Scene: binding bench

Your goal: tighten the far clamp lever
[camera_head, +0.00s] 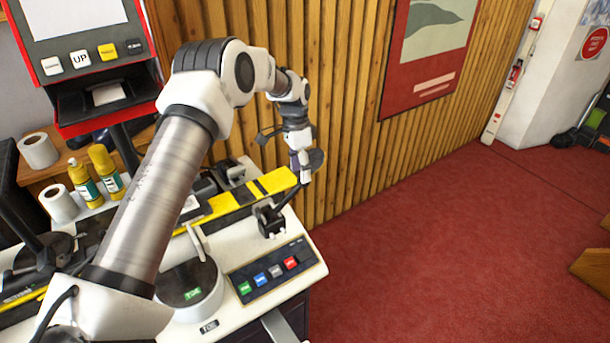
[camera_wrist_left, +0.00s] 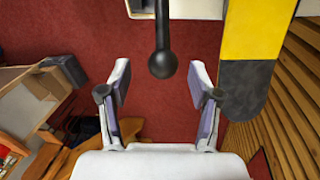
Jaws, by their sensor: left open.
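The far clamp lever (camera_head: 288,204) is a black rod rising from a black block at the right end of the white bench machine. In the left wrist view the lever (camera_wrist_left: 162,35) hangs down from the top edge and ends in a dark ball knob. My left gripper (camera_head: 303,163) is above the bench's right end, close to the knob. In the left wrist view my left gripper (camera_wrist_left: 161,80) is open, with grey pads on both sides and the knob centred between the tips. Contact does not show. My right gripper is not in view.
A yellow and black striped bar (camera_head: 238,199) runs beside the lever; its end also shows in the wrist view (camera_wrist_left: 250,35). The slatted wooden wall (camera_head: 340,130) is close behind. A panel of coloured buttons (camera_head: 270,272) is in front. Red floor (camera_head: 450,240) lies open at the right.

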